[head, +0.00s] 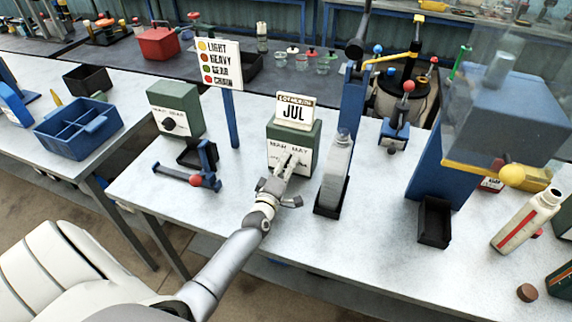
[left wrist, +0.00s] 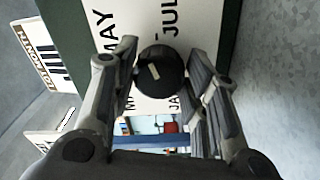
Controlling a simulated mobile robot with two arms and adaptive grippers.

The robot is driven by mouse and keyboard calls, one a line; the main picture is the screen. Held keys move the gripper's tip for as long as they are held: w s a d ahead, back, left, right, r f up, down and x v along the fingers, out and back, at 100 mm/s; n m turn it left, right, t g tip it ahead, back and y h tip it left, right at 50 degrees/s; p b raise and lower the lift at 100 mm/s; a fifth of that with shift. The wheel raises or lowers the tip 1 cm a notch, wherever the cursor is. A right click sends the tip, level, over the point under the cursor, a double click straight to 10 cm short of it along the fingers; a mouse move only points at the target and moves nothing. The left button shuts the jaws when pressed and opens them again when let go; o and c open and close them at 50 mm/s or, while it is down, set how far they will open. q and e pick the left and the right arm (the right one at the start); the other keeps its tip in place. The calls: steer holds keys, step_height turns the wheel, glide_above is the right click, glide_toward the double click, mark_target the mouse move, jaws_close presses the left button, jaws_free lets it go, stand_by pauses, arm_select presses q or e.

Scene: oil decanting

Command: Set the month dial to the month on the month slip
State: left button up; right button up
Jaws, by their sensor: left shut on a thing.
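The month dial box (head: 308,160) is green with a white face and stands mid-table in the head view. My left gripper (head: 289,160) reaches the dial face from the front and hides most of the knob there. In the left wrist view the round black dial knob (left wrist: 160,72) sits between the fingers, which are shut on it. A short pale mark shows on the knob. Labels MAY and JUL are readable around it; others are partly covered. My right gripper is not in view.
A similar green dial box (head: 174,108) stands to the left, near a signpost (head: 220,65). A grey bottle (head: 336,165) in a black holder stands close to the right of the month dial. A blue crank stand (head: 208,155) is close on the left.

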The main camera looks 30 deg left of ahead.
arm_select(q)
steer(key=shift+f+m+p, duration=0.1)
steer(key=shift+m+p, duration=0.2)
steer(key=shift+m, duration=1.3)
steer(key=o, duration=1)
steer(key=v, duration=1.2)
